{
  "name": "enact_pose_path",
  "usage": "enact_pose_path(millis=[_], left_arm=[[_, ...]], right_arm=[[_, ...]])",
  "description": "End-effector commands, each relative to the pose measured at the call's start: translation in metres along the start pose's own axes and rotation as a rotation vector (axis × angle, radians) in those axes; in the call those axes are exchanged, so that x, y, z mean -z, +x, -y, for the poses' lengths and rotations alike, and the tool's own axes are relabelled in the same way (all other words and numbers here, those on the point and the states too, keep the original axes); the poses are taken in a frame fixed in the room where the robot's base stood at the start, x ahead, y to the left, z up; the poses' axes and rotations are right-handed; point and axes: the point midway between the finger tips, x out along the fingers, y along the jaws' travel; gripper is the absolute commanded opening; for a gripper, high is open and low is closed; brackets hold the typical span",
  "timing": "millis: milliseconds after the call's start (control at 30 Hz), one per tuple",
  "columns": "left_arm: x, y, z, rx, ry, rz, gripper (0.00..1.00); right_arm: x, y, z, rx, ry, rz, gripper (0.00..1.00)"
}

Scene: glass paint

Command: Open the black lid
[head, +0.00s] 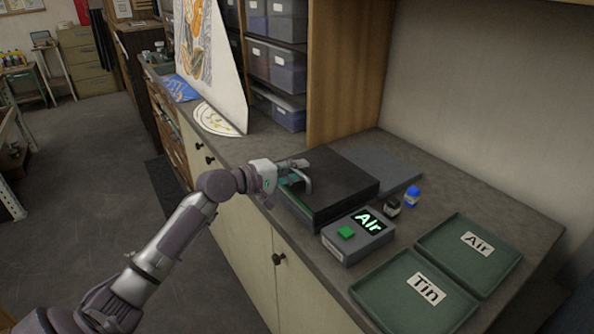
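The black lid (335,182) lies flat on top of a dark box on the worktop and looks closed. My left gripper (306,175) is at the lid's left edge, with its fingers spread apart over that side. I cannot tell if the fingers touch the lid. Part of the lid's left edge is hidden behind the gripper. My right gripper is not in view.
In front of the box stands a grey device (357,239) with a green button and an "Air" display. Two small bottles, black (392,207) and blue (413,197), stand beside it. Green trays labelled "Tin" (385,297) and "Air" (450,230) lie right. A grey panel (385,165) lies behind.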

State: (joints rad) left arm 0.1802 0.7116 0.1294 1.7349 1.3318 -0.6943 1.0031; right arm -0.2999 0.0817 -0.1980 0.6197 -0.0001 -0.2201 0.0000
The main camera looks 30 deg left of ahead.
Motion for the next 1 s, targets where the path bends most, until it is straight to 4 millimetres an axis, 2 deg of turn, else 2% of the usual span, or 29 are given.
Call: enact_pose_path(millis=[33, 100, 567, 667, 767, 1000], left_arm=[[0.0, 0.0, 0.0, 0.0, 0.0, 0.0, 0.11], [0.0, 0.0, 0.0, 0.0, 0.0, 0.0, 0.0], [0.0, 0.003, -0.001, 0.0, 0.0, 0.0, 0.0], [0.0, 0.013, -0.004, -0.001, -0.001, 0.001, 0.0], [0.0, 0.031, -0.01, -0.004, -0.001, 0.001, 0.0], [-0.001, 0.092, -0.021, -0.006, -0.002, 0.001, 0.0]], right_arm=[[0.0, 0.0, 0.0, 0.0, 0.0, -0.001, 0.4], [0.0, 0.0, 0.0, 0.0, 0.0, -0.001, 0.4], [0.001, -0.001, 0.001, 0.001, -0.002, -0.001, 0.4], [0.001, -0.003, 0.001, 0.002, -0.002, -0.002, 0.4], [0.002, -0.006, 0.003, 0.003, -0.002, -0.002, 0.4], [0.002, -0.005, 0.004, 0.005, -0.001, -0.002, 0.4]])
